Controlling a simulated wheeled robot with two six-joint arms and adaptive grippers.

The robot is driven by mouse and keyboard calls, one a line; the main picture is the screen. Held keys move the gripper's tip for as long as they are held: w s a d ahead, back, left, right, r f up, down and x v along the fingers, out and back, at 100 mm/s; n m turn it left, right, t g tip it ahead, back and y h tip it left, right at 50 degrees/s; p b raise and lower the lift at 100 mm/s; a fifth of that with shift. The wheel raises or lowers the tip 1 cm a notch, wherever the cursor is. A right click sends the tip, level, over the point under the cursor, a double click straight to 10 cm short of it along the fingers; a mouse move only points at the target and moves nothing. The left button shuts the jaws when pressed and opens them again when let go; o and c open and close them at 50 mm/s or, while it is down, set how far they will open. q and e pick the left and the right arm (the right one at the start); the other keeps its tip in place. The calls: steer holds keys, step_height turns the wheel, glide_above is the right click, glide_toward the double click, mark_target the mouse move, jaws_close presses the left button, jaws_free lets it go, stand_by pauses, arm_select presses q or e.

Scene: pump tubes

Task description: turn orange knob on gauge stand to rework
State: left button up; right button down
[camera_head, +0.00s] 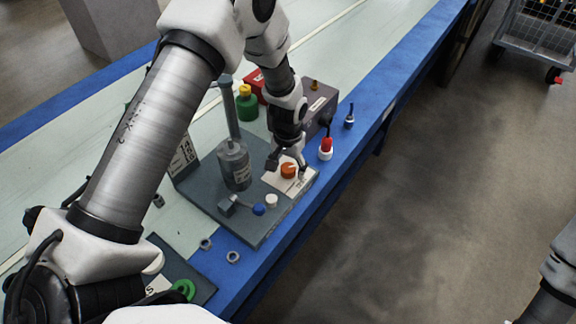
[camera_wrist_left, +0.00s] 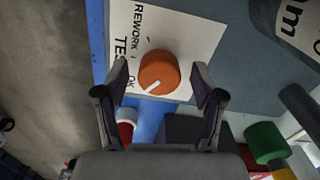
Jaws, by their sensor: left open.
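The orange knob (camera_head: 288,170) sits on a white label plate (camera_head: 299,185) on the grey gauge stand (camera_head: 240,225). In the left wrist view the knob (camera_wrist_left: 158,72) has a white pointer line facing the lower left, toward the word OK. The label (camera_wrist_left: 190,35) also reads REWORK and TEST, part of which is cut off or covered. My left gripper (camera_head: 288,163) is directly over the knob. In the wrist view its open fingers (camera_wrist_left: 160,84) stand on either side of the knob, with gaps visible. Only part of my right arm shows; its gripper is out of view.
A blue knob (camera_head: 258,209) and a white knob (camera_head: 271,201) are on the stand's front. Two nuts (camera_head: 232,257) lie on the blue edge.

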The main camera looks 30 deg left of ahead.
arm_select(q)
steer(key=shift+s+r, duration=0.1)
steer(key=shift+c, duration=0.3)
steer(key=c, duration=1.1)
